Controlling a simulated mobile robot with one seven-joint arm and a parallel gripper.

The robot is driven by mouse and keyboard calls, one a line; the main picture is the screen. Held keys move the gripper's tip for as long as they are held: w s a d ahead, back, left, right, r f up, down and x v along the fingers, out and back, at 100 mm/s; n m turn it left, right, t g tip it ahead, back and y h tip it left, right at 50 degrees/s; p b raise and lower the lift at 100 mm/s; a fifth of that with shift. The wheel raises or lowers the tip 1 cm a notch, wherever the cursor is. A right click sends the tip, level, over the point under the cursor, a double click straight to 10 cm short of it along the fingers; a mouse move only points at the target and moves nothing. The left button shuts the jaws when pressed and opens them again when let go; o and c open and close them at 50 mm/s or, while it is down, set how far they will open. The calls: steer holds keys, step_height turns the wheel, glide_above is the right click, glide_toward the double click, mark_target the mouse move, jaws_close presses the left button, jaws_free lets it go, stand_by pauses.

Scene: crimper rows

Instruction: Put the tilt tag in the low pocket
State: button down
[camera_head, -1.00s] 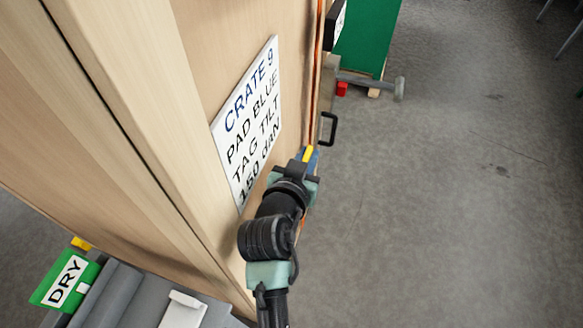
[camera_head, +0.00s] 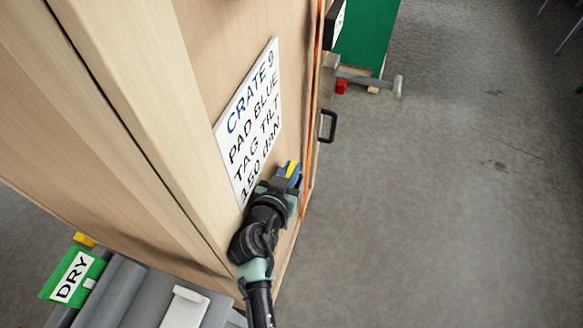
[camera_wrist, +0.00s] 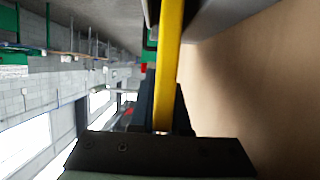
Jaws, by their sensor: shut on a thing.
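A yellow strip (camera_wrist: 168,60) stands up from my gripper's dark body in the wrist view. I cannot tell for sure that the held thing is the tilt tag. The wooden crate (camera_head: 205,45) bears a white sign (camera_head: 252,122) reading "CRATE 9, PAD BLUE, TAG TILT, 150 daN". I cannot make out the low pocket in these frames.
A black handle (camera_head: 327,126) juts from the crate's right side. A green panel (camera_head: 360,35) and a grey bar with a round end (camera_head: 396,85) stand beyond it. The floor at right is clear.

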steer(key=shift+f, duration=0.1)
steer(key=c, duration=1.3)
jaws_free()
steer(key=shift+f, duration=0.1)
steer(key=shift+c, duration=0.2)
steer(key=o, duration=0.4)
steer(key=shift+o, duration=0.2)
steer(key=shift+r, duration=0.2)
steer(key=shift+s+a+b, duration=0.15)
steer(key=shift+s+b, duration=0.25)
steer(key=s+a+b, duration=0.3)
steer(key=s+b, duration=0.1)
steer(key=s, duration=0.7)
steer(key=shift+s+a+r, duration=0.25)
steer(key=shift+s+a, duration=0.1)
steer(key=shift+a, duration=0.05)
